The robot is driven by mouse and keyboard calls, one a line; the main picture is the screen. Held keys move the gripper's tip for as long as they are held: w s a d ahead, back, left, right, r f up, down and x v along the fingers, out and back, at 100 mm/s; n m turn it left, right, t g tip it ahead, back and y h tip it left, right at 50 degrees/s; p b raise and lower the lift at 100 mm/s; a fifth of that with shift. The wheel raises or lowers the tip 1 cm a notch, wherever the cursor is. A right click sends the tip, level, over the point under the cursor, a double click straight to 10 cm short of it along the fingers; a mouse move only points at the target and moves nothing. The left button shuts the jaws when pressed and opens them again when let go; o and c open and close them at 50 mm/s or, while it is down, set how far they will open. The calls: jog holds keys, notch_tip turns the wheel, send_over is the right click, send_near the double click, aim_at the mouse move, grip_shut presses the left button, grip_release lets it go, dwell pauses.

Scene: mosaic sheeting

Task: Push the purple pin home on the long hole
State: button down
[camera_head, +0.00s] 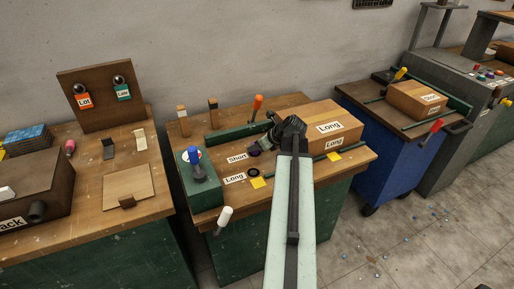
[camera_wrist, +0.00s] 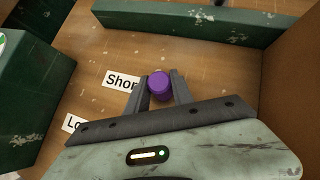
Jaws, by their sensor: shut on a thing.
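The purple pin (camera_wrist: 160,86) is between my two gripper fingers in the wrist view, and my gripper (camera_wrist: 159,92) is shut on it. It is beside the "Short" label (camera_wrist: 121,81); I cannot tell whether it stands in a hole or just above the table. In the head view my gripper (camera_head: 266,146) is over the bench near the "Short" label (camera_head: 237,158), and the pin is not clear there. A dark ring (camera_head: 256,169), seemingly the long hole, lies beside the "Long" label (camera_head: 234,178). In the wrist view my gripper's body hides that spot.
A cardboard box (camera_head: 325,125) marked "Long" stands right of my gripper. A green block (camera_head: 205,195) with a blue-topped knob is at the left. A green rail (camera_head: 228,133) and an orange handle (camera_head: 257,103) are behind. A white handle (camera_head: 224,215) is at the front edge.

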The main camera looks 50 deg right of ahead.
jog(key=shift+r, duration=0.15)
notch_tip(320, 180, up, 18)
jog(key=p, duration=1.8)
jog(key=shift+s, duration=0.1)
